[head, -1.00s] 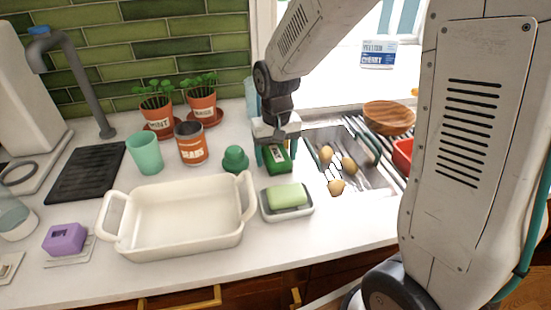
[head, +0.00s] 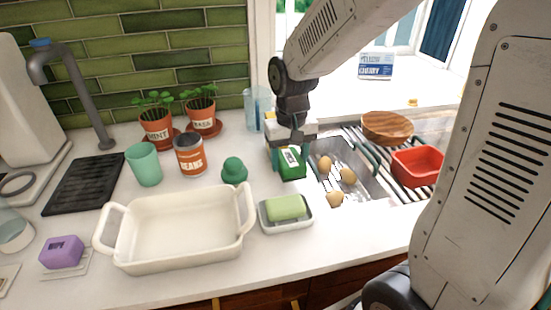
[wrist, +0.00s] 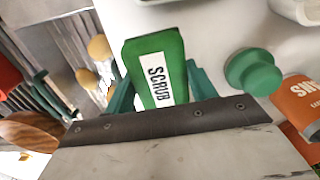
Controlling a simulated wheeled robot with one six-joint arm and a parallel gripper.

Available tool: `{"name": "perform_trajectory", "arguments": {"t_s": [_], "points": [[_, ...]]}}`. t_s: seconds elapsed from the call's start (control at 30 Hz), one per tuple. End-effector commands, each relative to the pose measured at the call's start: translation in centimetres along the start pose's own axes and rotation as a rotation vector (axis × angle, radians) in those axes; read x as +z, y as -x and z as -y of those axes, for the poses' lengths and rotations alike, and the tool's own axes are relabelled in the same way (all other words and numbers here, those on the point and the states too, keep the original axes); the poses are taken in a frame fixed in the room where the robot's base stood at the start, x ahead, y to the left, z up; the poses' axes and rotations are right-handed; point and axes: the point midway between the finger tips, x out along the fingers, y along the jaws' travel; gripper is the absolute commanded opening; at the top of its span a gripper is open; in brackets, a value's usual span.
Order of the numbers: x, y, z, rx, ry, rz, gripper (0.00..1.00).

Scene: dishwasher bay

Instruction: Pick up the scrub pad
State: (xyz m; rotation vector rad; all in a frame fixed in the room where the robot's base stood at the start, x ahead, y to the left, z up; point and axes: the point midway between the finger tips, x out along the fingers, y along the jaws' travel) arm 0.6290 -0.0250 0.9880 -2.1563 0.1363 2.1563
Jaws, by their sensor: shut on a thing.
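The scrub pad (head: 291,164) is a green block with a white label; the label reads SCRUB in the wrist view (wrist: 158,75). My gripper (head: 287,150) is shut on it from above, with teal fingers on opposite sides of the pad. In the wrist view my gripper (wrist: 160,88) has the pad between its fingers. The pad is beside the left edge of the sink, behind the soap dish. Its underside is hidden, so I cannot tell how far it is above the counter.
A green soap (head: 286,207) on a white dish (head: 297,227), a green knobbed object (head: 234,171) and a white baking dish (head: 178,257) stand close by. The sink (head: 372,190) holds several brown, egg-like things. A red tub (head: 418,167) and wooden bowl (head: 388,128) are right.

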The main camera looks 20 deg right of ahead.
Motion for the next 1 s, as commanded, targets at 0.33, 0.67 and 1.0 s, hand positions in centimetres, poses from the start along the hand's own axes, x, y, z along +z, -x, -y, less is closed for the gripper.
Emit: {"name": "perform_trajectory", "arguments": {"t_s": [0.33, 0.67, 1.0], "points": [[6.1, 0.8, -5.3, 0.0, -0.005, -0.002, 0.34], [8.8, 1.1, -7.7, 0.0, -0.001, -0.001, 0.34], [9.0, 1.1, -7.8, 0.0, 0.0, 0.0, 0.5]]}}
